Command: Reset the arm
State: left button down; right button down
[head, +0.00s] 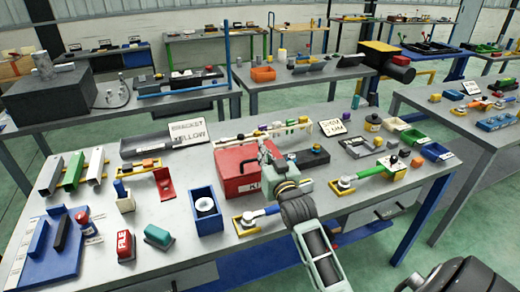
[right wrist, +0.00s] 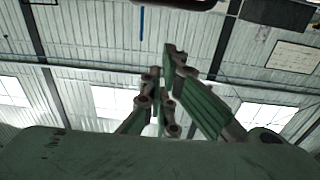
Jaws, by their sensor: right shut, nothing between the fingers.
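My right gripper (head: 263,150) stands up over the middle of the near workbench (head: 300,222), in front of the red box (head: 236,182) in the head view. It hides part of that box's right side. In the right wrist view the gripper's green and grey fingers (right wrist: 168,55) are together with nothing between them. They point up against the roof and wall. My left gripper and arm are not in view.
Around the gripper are a blue bin (head: 206,222), a red "FILE" block (head: 126,246), a green-topped block (head: 158,236) and a yellow-based tool (head: 343,184). Colored channels (head: 73,171) stand at left. Other benches stand behind and right; green floor shows between.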

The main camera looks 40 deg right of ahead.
jog(key=s+a+f+n+g+y+b, duration=0.1)
jog(key=s+a+f+n+g+y, duration=0.45)
jog(key=s+a+f, duration=0.95)
jog(key=s+a+f+g, duration=0.3)
jog(key=s+g, duration=0.1)
jog(key=s, duration=0.6)
jog(key=s+a+f+g, duration=0.3)
jog(key=s+g, duration=0.2)
jog(key=s, duration=0.5)
notch_tip(320, 180, down, 27)
jog(key=s+b, duration=0.1)
jog(key=b, duration=0.1)
jog(key=s+d+f+g, duration=0.2)
jog(key=s+d+f, duration=0.1)
jog(key=s+f, duration=1.4)
jog(key=shift+s+d+f+h+b, duration=0.2)
jog(key=shift+s+f+h+b, duration=0.15)
jog(key=shift+f, duration=0.3)
